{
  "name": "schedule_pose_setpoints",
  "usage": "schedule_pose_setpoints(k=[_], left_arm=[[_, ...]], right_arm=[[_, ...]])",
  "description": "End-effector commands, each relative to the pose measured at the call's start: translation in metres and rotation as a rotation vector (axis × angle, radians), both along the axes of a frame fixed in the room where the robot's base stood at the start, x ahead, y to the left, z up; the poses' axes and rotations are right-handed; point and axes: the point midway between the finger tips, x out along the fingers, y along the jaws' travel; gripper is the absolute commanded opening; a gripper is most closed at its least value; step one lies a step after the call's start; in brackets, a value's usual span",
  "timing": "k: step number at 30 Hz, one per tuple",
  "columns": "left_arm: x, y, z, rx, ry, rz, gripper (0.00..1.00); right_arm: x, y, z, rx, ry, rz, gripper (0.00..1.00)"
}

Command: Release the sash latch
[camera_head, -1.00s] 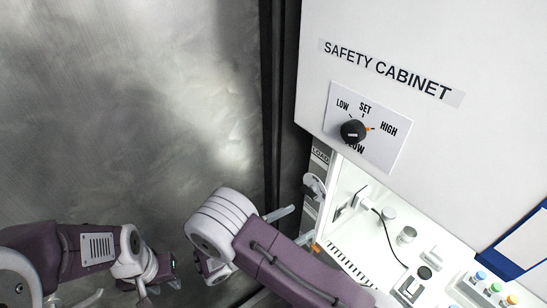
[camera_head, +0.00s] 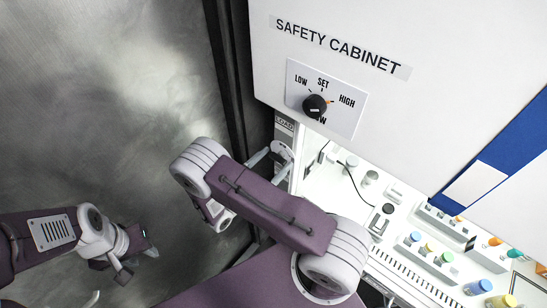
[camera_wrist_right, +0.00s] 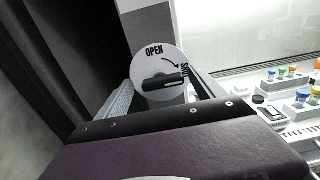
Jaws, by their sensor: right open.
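The sash latch (camera_wrist_right: 150,61) is a round white disc marked OPEN and SHUT, with a black handle (camera_wrist_right: 163,83) lying nearly level, one end towards SHUT. In the head view the latch (camera_head: 283,151) sits on the cabinet's left post, below the front panel. My right gripper (camera_head: 270,164) is open at the latch. In the right wrist view its fingers (camera_wrist_right: 163,90) stand either side of the disc, with the handle between them; I cannot tell whether they touch it. My left gripper (camera_head: 138,263) hangs at lower left, away from the cabinet, its fingers apart and empty.
The white safety cabinet panel (camera_head: 400,105) carries a LOW/SET/HIGH flow knob (camera_head: 314,106) above the latch. The lit work surface (camera_head: 325,190) holds several small jars and blocks at right. A dark vertical edge (camera_head: 228,90) and a grey metal wall (camera_head: 90,110) lie left.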

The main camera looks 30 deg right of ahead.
Motion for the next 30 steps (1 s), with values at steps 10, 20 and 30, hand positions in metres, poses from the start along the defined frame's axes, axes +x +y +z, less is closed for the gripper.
schedule_pose_setpoints(k=[10,20,30], left_arm=[[-0.0002,0.0000,-0.0006,0.000,0.000,0.000,0.36],[-0.0001,0.0000,-0.0008,0.000,0.000,0.000,0.36],[-0.0001,0.0000,-0.0020,0.000,0.000,0.000,0.36]], right_arm=[[-0.0001,0.0000,-0.0007,0.000,0.000,-0.001,0.34],[0.0000,0.0002,-0.0012,-0.004,0.015,0.000,0.16],[0.0003,0.0002,-0.0013,-0.071,0.180,-0.001,0.16]])
